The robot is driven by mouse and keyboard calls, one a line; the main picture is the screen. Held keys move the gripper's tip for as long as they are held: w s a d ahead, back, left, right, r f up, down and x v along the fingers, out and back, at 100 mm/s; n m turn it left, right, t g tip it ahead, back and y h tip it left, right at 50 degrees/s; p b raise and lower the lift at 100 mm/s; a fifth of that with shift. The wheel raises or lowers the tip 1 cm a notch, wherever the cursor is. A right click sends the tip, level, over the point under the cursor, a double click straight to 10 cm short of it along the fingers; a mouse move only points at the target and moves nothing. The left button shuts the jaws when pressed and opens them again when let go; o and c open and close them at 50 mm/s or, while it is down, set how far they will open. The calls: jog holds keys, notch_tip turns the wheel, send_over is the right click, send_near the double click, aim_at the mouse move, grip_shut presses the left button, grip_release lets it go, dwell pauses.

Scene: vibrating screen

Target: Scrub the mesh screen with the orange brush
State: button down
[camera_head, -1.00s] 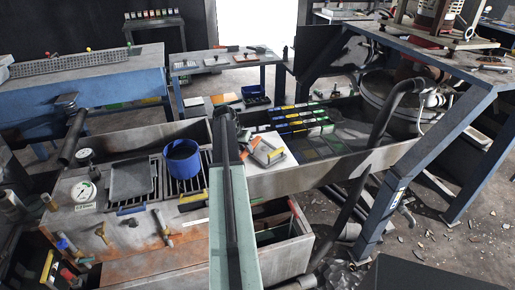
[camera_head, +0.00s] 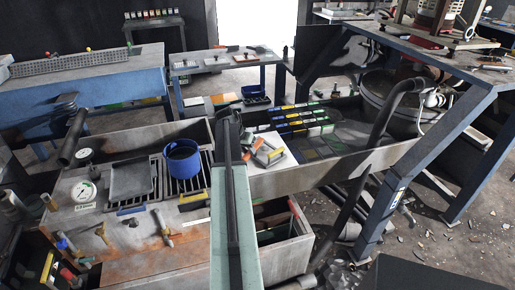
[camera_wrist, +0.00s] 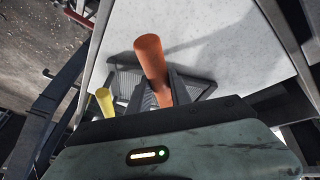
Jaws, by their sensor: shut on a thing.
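In the wrist view, the orange brush (camera_wrist: 153,62) shows as a round orange handle. It stands between the two dark ribbed fingers of my gripper (camera_wrist: 160,92), which is shut on it. A pale speckled surface (camera_wrist: 205,40) lies beyond it. The bristles are hidden. In the head view my arm reaches forward, and the gripper end is partly hidden near a white board (camera_head: 285,157). Dark panels (camera_head: 320,150) lie in the long trough at right of my arm, beside several coloured bars. I cannot tell for sure whether these are the mesh screen.
A yellow handle (camera_wrist: 104,101) is left of the brush in the wrist view. A blue cup (camera_head: 183,160), a grey plate (camera_head: 130,180) and a gauge (camera_head: 83,191) sit on the bench at left. A black curved pipe (camera_head: 385,125) rises over the trough at right.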

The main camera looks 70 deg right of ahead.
jog(key=shift+s+a, duration=0.35)
jog(key=shift+s, duration=0.25)
jog(key=shift+s+a, duration=0.3)
jog(key=shift+s, duration=0.25)
jog(key=shift+w+d, duration=0.6)
jog(key=shift+w, duration=0.45)
jog(key=shift+w+d, duration=0.6)
jog(key=shift+w, duration=0.5)
jog(key=shift+w+d, duration=0.6)
jog(key=shift+w, duration=0.45)
jog(key=shift+s+a, duration=0.1)
jog(key=shift+s, duration=0.05)
